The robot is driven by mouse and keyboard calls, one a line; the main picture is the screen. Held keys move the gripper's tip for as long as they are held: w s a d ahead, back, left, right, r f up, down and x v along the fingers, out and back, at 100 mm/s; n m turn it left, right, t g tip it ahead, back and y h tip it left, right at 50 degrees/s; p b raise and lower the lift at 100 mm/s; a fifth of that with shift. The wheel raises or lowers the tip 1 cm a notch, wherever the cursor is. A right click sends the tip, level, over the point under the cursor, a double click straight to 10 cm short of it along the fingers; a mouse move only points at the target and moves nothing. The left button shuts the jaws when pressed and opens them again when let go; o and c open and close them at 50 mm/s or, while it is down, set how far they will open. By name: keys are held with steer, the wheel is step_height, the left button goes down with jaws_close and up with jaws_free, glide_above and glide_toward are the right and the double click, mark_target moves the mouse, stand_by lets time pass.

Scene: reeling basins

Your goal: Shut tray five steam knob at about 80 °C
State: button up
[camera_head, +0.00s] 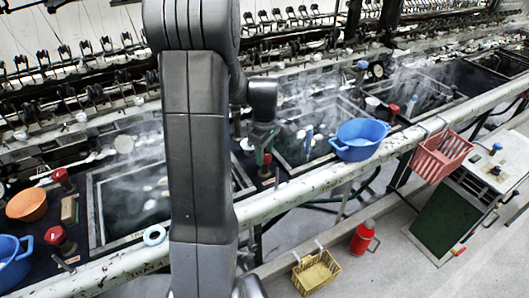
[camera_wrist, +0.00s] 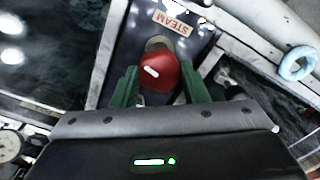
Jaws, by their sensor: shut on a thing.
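A red steam knob (camera_wrist: 159,72) with a white mark on top sits on a dark panel in the wrist view. A plate reading "STEAM" (camera_wrist: 173,22) is fixed just beyond it. My gripper (camera_wrist: 160,84) has its green fingers on either side of the knob, shut on it. In the head view my gripper (camera_head: 262,150) reaches down between two steaming basins, and the knob there is mostly hidden. The water of a basin (camera_wrist: 50,50) lies left of the knob in the wrist view. No tray number is legible.
A dial gauge (camera_wrist: 10,147) shows at the wrist view's lower left, its reading illegible. A light blue ring (camera_wrist: 297,63) lies on the pale rail. In the head view, a blue basin (camera_head: 361,139) and a red basket (camera_head: 441,157) are to the right along the rail (camera_head: 290,193).

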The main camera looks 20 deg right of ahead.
steer(key=m, duration=1)
steer(key=shift+m, duration=2.5)
steer(key=o, duration=1)
steer(key=shift+c, duration=0.2)
step_height(320, 180, up, 14)
steer(key=shift+b, duration=0.35)
